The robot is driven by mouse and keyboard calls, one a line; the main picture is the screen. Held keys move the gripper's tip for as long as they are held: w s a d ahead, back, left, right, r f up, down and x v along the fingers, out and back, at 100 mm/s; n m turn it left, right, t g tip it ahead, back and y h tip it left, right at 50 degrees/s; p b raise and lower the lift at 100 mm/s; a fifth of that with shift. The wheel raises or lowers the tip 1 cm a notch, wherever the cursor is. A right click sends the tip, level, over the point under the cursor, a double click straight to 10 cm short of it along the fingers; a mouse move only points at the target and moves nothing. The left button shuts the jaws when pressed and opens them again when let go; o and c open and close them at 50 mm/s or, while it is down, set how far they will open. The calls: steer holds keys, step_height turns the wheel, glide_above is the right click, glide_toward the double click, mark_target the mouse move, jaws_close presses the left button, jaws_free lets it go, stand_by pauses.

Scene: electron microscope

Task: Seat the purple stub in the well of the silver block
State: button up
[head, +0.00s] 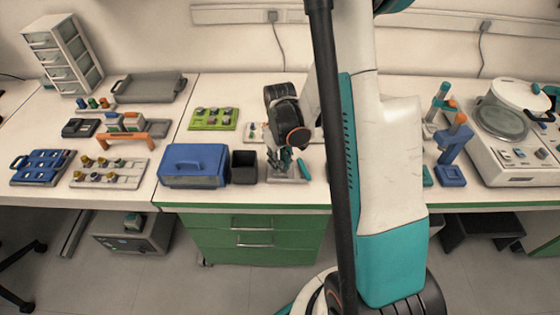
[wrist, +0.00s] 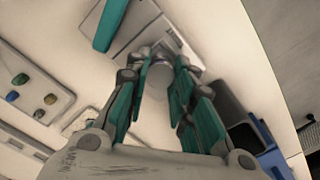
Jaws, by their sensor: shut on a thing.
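My gripper (head: 284,172) points down over the silver block (head: 283,180) near the bench's front edge. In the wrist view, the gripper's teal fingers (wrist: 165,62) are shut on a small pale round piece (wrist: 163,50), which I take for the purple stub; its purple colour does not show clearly. The silver block (wrist: 135,32) lies just beyond the fingertips in the wrist view. The fingers and held piece hide its well, so I cannot tell whether the stub is in the well or above it. In the head view the stub is hidden.
A black open bin (head: 244,167) and a blue box (head: 194,165) stand left of the block. A teal piece (head: 303,168) lies close on its right. A pale tray with several coloured stubs (wrist: 35,88) is behind the gripper.

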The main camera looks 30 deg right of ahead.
steer(key=o, duration=1)
steer(key=shift+c, duration=0.2)
step_height(320, 180, up, 12)
